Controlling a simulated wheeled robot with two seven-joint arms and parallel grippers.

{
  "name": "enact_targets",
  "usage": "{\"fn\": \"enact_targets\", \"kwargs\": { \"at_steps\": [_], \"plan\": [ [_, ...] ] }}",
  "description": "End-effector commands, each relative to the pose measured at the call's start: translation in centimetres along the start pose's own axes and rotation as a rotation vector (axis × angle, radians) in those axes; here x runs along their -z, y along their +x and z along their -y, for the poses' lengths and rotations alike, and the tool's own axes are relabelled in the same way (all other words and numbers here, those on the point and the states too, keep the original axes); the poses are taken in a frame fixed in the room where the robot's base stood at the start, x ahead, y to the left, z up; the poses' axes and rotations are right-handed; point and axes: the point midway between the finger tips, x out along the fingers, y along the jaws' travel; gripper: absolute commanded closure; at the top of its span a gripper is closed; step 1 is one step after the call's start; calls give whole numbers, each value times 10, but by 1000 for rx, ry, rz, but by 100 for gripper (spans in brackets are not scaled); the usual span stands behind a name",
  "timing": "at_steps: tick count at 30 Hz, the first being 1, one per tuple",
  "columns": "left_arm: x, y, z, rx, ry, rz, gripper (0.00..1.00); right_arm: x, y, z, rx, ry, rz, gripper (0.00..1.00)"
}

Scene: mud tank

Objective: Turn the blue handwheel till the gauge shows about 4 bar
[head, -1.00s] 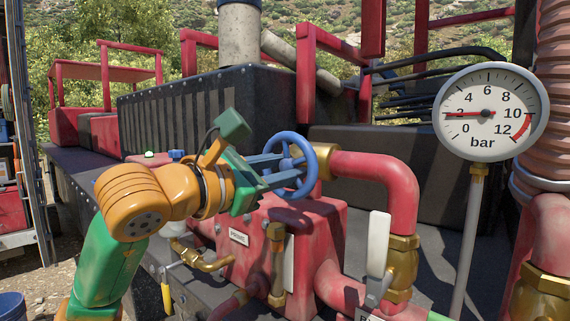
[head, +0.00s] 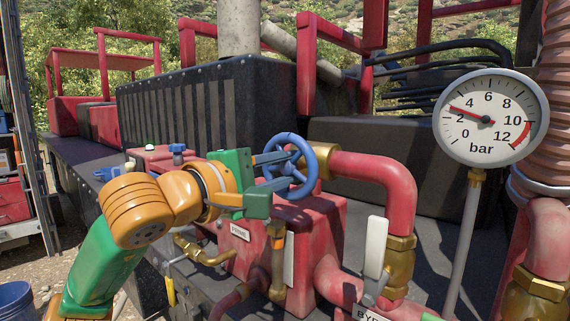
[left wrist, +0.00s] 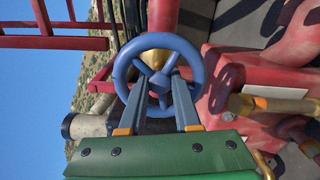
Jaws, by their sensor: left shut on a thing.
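The blue handwheel (head: 312,168) sits at the end of a brass fitting on a red pipe; it also shows in the left wrist view (left wrist: 158,40). My left gripper (head: 275,172) reaches it from the left, its two grey-blue fingers shut on the wheel. In the left wrist view the fingers (left wrist: 160,92) lie across the wheel's lower part, either side of the hub. The white round gauge (head: 500,138) stands on a grey post at right. Its red needle points up and left, between 2 and 4, nearer 2. My right gripper is not in view.
Red pipe (head: 385,175) bends down right of the wheel to a brass valve with a white lever (head: 375,248). A red box (head: 300,230) lies below the wheel. A black ribbed tank (head: 220,105) stands behind. A blue bucket (head: 12,300) is at lower left.

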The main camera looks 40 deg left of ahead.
Motion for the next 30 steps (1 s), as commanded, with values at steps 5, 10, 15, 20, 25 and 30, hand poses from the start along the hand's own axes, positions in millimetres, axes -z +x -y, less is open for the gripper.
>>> {"fn": "enact_targets", "kwargs": {
  "at_steps": [5, 10, 15, 20, 25, 30],
  "plan": [
    [0, 0, -2, -4, 75, 0, 100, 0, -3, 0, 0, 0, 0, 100],
    [0, 0, -2, -4, 118, -1, 100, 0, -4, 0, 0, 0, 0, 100],
    [0, 0, -2, -5, 133, -1, 100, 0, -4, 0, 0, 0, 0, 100],
    [0, 0, -2, -5, 136, -1, 100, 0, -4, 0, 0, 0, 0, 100],
    [0, 0, -2, -5, 135, -1, 100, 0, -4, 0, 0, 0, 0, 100],
    [0, 0, -1, -4, 135, -1, 56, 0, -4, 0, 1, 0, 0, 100]
  ]
}}
